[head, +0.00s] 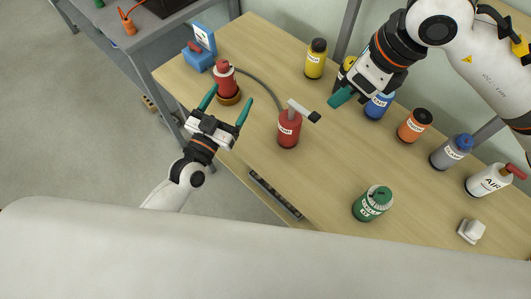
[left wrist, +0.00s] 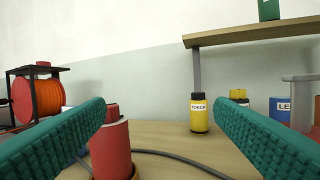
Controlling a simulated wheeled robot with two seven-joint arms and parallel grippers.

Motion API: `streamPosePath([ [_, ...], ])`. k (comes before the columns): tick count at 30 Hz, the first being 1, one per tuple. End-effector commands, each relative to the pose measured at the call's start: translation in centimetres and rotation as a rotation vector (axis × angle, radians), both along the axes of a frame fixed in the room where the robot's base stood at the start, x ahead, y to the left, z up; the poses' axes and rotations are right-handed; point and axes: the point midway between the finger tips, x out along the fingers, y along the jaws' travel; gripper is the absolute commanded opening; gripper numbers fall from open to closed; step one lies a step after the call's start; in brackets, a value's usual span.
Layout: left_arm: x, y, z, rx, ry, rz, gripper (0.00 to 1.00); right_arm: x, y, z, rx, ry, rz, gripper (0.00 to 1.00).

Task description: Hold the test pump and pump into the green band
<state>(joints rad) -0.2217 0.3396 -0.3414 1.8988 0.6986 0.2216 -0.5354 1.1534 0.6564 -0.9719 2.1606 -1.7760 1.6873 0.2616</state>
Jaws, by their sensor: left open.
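A red pump-like cylinder (head: 289,132) with a grey lever and black grip stands upright mid-table. A grey hose (head: 262,86) runs from it toward a second red cylinder (head: 225,78) on a brown round base. A blue box with a white face (head: 203,38) stands behind that; I cannot make out a green band. My left gripper (head: 226,103) is open and empty at the table's edge, in front of the second red cylinder. In the left wrist view, that cylinder (left wrist: 110,150) shows beside the left finger. My right gripper (head: 340,97) hangs beyond the lever, seen side-on; its opening is unclear.
Yellow (head: 315,60), blue (head: 378,106), orange (head: 414,126) and grey (head: 450,152) bottles line the back. A green bottle (head: 372,204), a white AIR bottle (head: 488,181) and a white block (head: 471,231) stand right. The tabletop (head: 325,185) is clear between the lever cylinder and green bottle.

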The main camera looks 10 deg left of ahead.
Motion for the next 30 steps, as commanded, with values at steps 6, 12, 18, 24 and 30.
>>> streamPosePath([
  [6, -6.3, -6.9, -4.9, 0.011, 0.146, -0.105, 0.77, 0.0, 0.0, 0.0, 0.000, 0.000, 0.000, 0.36],
  [12, -9.2, -9.8, -6.4, 0.016, 0.198, -0.152, 0.77, 0.0, 0.0, 0.0, 0.000, 0.000, 0.000, 0.36],
  [18, -8.2, -10.8, -6.5, 0.018, 0.202, -0.158, 0.77, 0.0, 0.0, 0.0, 0.000, 0.000, 0.000, 0.36],
  [24, -4.9, -12.5, -6.5, 0.015, 0.202, -0.158, 0.77, 0.0, 0.0, 0.0, 0.000, 0.000, 0.000, 0.36],
  [30, -1.6, -14.1, -6.5, 0.016, 0.203, -0.158, 0.77, 0.0, 0.0, 0.0, 0.000, 0.000, 0.000, 0.36],
])
